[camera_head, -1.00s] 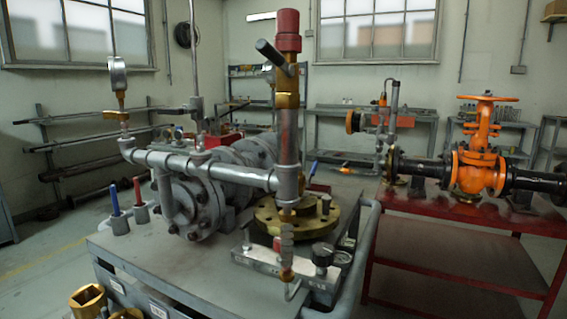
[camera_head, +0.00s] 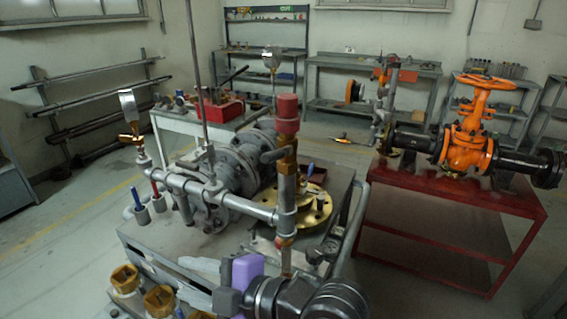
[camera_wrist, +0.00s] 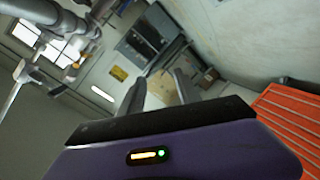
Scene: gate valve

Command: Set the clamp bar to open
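A short grey bar (camera_head: 272,155) sticks out to the left from the brass valve below a red cap (camera_head: 287,108) on the upright pipe. I cannot tell for certain that this is the clamp bar. My gripper (camera_head: 183,277), with its purple body, is low in front of the cart, its grey fingers pointing left. In the wrist view my gripper (camera_wrist: 160,82) has two fingers apart with nothing between them. It is lower than the bar and apart from it. My arm hides part of the cart's front.
The grey cart (camera_head: 170,245) carries pipes, a pump and a brass flange (camera_head: 312,211). Brass fittings (camera_head: 160,298) stand near my gripper at the front. A red table (camera_head: 450,190) with an orange valve (camera_head: 468,145) is at the right. Floor at the left is clear.

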